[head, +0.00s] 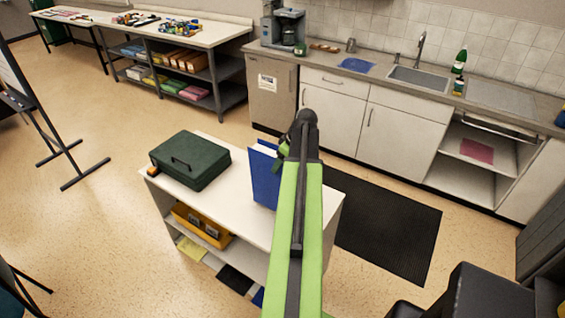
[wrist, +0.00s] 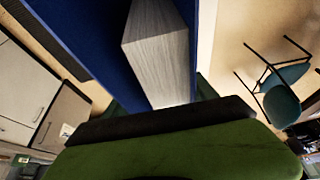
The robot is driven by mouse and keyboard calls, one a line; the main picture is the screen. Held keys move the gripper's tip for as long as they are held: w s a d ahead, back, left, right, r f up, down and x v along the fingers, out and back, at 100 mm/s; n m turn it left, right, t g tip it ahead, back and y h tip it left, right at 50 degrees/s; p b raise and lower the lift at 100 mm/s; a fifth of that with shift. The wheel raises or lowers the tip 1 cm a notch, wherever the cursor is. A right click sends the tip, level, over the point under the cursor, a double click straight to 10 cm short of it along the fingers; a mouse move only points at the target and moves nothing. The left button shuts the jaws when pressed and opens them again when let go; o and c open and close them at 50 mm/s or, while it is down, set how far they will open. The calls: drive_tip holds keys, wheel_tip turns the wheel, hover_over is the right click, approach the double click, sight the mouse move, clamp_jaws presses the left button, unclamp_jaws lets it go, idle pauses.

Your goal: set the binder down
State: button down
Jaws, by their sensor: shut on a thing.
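The blue binder (head: 265,180) is upright over the white top of the low shelf unit (head: 223,205), right of the green case. My gripper (head: 283,152) is shut on the binder at its upper right side. I cannot tell whether the binder's lower edge touches the top. In the wrist view the binder (wrist: 95,45) fills the upper middle, with its pale page block (wrist: 157,55) between blue covers. One dark jaw of my gripper (wrist: 160,118) lies against it. My arm hides part of the unit's right end.
A dark green case (head: 189,160) stands on the unit's left part. A yellow-orange box (head: 202,225) is on its lower shelf. A black mat (head: 385,228) lies between the unit and the kitchen counter (head: 380,75). A chair (wrist: 280,90) shows in the wrist view.

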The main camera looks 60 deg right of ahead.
drive_tip(key=shift+f, duration=0.75)
drive_tip(key=shift+c, duration=1.3)
unclamp_jaws()
drive_tip(key=p+v, duration=1.1)
drive_tip(key=v, duration=0.1)
drive_tip(key=shift+r, duration=0.1)
